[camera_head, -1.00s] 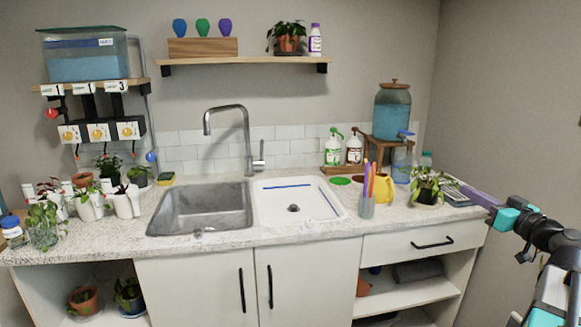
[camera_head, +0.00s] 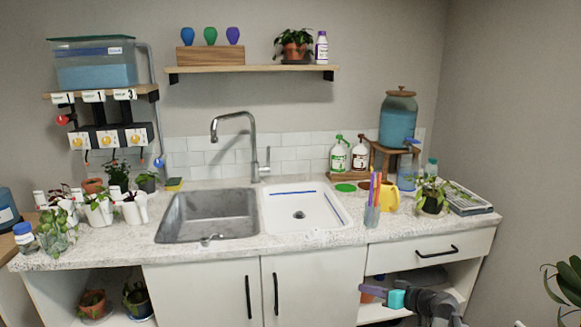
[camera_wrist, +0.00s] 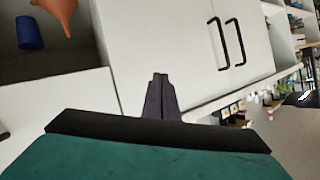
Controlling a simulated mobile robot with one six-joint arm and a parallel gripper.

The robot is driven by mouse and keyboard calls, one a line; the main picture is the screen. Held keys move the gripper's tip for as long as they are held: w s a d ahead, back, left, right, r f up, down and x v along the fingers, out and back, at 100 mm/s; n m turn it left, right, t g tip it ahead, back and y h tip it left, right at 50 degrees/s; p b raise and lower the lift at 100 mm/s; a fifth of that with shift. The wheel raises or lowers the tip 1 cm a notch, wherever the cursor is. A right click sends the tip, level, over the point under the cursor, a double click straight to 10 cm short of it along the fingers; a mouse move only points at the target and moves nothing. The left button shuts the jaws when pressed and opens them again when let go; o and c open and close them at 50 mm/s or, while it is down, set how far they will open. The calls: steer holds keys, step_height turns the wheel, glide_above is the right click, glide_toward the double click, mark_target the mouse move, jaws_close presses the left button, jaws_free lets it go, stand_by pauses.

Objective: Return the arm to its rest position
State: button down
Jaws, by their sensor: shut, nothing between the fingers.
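My gripper (camera_head: 370,289) is low in front of the counter, near the open shelf below the drawer. Its purple fingers point left in the head view, and my arm runs down out of the bottom edge. In the wrist view the gripper (camera_wrist: 160,80) shows two dark fingers pressed together with nothing between them. Beyond the fingertips is the white cabinet front with two black handles (camera_wrist: 217,45). Most of my arm is out of view.
A blue cup (camera_wrist: 29,33) stands on the open shelf. A leafy plant (camera_head: 568,285) is at the lower right.

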steer(key=s+a+f+g+h+p, duration=0.1)
steer(key=s+a+f+g, duration=0.2)
steer(key=s+a+f, duration=0.45)
steer(key=s+a+f+g+p, duration=0.1)
steer(key=s+a+f+g, duration=0.3)
steer(key=s+f, duration=0.55)
steer(key=s+a+f+g+h+p, duration=0.1)
steer(key=s+a+f+g, duration=0.2)
steer(key=s+a+f, duration=0.55)
steer(key=s+d+f+g+h, duration=0.3)
steer(key=s+d+f+g, duration=0.1)
steer(key=s+f, duration=0.75)
steer(key=s+d+m+g+h, duration=0.1)
steer(key=s+d+m+h, duration=0.2)
steer(key=s+d, duration=0.4)
steer(key=shift+d+g+h, duration=0.3)
steer(key=shift+d+h, duration=0.1)
steer(key=shift+d, duration=0.25)
